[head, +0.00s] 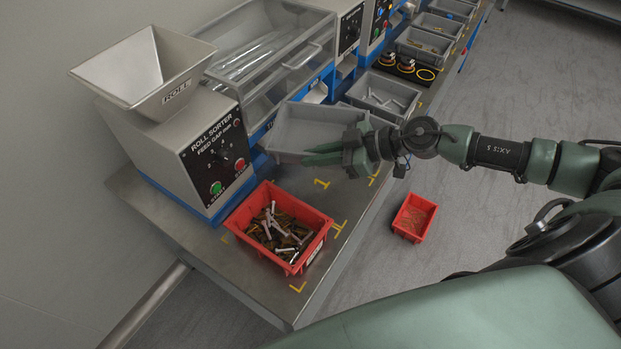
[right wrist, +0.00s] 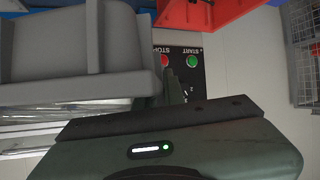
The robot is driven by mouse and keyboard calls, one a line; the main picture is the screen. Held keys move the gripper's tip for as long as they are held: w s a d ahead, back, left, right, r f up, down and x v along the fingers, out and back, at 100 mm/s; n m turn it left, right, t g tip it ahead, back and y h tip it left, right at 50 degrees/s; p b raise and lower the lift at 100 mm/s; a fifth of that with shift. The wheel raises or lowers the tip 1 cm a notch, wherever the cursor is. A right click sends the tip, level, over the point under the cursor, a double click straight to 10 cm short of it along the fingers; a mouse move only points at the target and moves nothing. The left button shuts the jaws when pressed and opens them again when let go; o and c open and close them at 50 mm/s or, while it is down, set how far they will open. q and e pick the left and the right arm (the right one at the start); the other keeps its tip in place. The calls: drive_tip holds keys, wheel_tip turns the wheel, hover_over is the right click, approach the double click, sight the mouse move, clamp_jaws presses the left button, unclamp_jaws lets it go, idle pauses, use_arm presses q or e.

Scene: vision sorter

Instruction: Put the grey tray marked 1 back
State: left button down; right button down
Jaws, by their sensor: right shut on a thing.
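A grey tray (head: 300,140) shows in the head view beside the roll sorter, above the table's yellow 1 mark (head: 321,183). It looks empty and somewhat tilted; I cannot tell whether its underside touches anything. My right gripper (head: 338,153) is shut on the tray's near right side and covers part of it. In the right wrist view, the tray wall (right wrist: 70,60) fills the upper left beside my gripper. Any number on the tray is not readable. My left gripper is not in view.
The roll sorter (head: 215,155) stands left of the tray. A red bin (head: 318,218) of bolts is on the table's near end. Another grey tray (head: 385,95) with parts stands behind. A small red bin (head: 413,217) is on the floor to the right.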

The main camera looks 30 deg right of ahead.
wheel_tip(320, 180, down, 10)
drive_tip(key=b, duration=0.1)
drive_tip(key=shift+d+b, duration=0.35)
drive_tip(key=shift+a+f, duration=0.1)
drive_tip(key=shift+f, duration=0.15)
drive_tip(key=shift+f, duration=0.4)
drive_tip(key=c, duration=1.5)
unclamp_jaws()
drive_tip(key=shift+s, duration=0.1)
